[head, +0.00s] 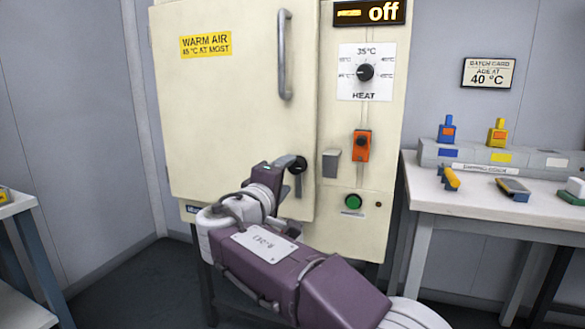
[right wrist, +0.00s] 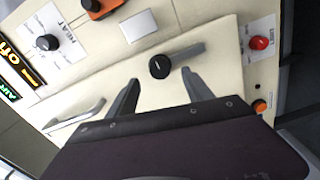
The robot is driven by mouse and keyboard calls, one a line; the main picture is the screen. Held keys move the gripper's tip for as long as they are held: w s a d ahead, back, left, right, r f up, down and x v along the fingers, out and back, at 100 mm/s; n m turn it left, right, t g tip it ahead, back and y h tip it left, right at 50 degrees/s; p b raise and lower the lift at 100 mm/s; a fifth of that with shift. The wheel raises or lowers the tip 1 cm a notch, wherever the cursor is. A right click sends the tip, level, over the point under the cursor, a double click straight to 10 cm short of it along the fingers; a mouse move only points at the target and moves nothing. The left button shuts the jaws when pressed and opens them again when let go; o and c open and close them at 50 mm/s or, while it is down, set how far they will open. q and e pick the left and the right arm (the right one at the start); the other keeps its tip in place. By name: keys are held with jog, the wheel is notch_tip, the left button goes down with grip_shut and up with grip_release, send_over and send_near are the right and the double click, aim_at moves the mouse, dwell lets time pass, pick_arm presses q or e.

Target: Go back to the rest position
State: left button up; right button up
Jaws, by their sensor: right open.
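My right gripper (head: 272,172) is in front of the cream cabinet's shut door (head: 225,110), low on its right side. In the right wrist view its two fingers (right wrist: 162,95) are apart, with nothing between them. The door's black latch knob (head: 297,164) with a grey lever is just beyond the fingertips; it also shows in the right wrist view (right wrist: 160,67). I cannot tell whether a finger touches the lever. My right arm reaches in from the lower right of the head view. My left gripper is in neither view.
The display (head: 369,12) reads off, above the heat dial (head: 365,72). An orange switch (head: 361,146) and a green button (head: 353,202) are on the panel. At right a white table (head: 450,205) holds a grey rack (head: 480,155) and small items. Another table edge (head: 15,205) is at left.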

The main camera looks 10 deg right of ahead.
jog(key=s+d+r+m+g+h+p, duration=0.2)
jog(key=d+r+p, duration=0.2)
jog(key=d, duration=0.1)
jog(key=s+d+f+g+p, duration=0.2)
jog(key=d+f+g+p, duration=0.15)
jog(key=d, duration=0.35)
jog(key=s+d+f+m+g+y+p, duration=0.1)
jog(key=s+d+f+g, duration=0.15)
jog(key=f, duration=0.45)
jog(key=s+d+f+g+y+p, duration=0.1)
jog(key=s+d+f+g+y, duration=0.1)
jog(key=s+f, duration=0.3)
jog(key=s+a+f+m+g+y+p, duration=0.1)
jog(key=s+a+f+m+g+y, duration=0.15)
jog(key=s+f, duration=0.45)
jog(key=s+a+f+m+g+y+p, duration=0.1)
jog(key=s+a+f+g+y+p, duration=0.15)
jog(key=s+f, duration=0.4)
jog(key=s+a+f+m+t+y+b, duration=0.1)
jog(key=s+a+f+m+y, duration=0.25)
jog(key=a+f, duration=0.4)
notch_tip(320, 180, up, 38)
jog(key=w+p, duration=0.1)
jog(key=p, duration=3.7)
jog(key=shift+w+r+n+y, duration=0.2)
jog(key=shift+w+n+y, duration=0.05)
jog(key=shift+n+y, duration=0.1)
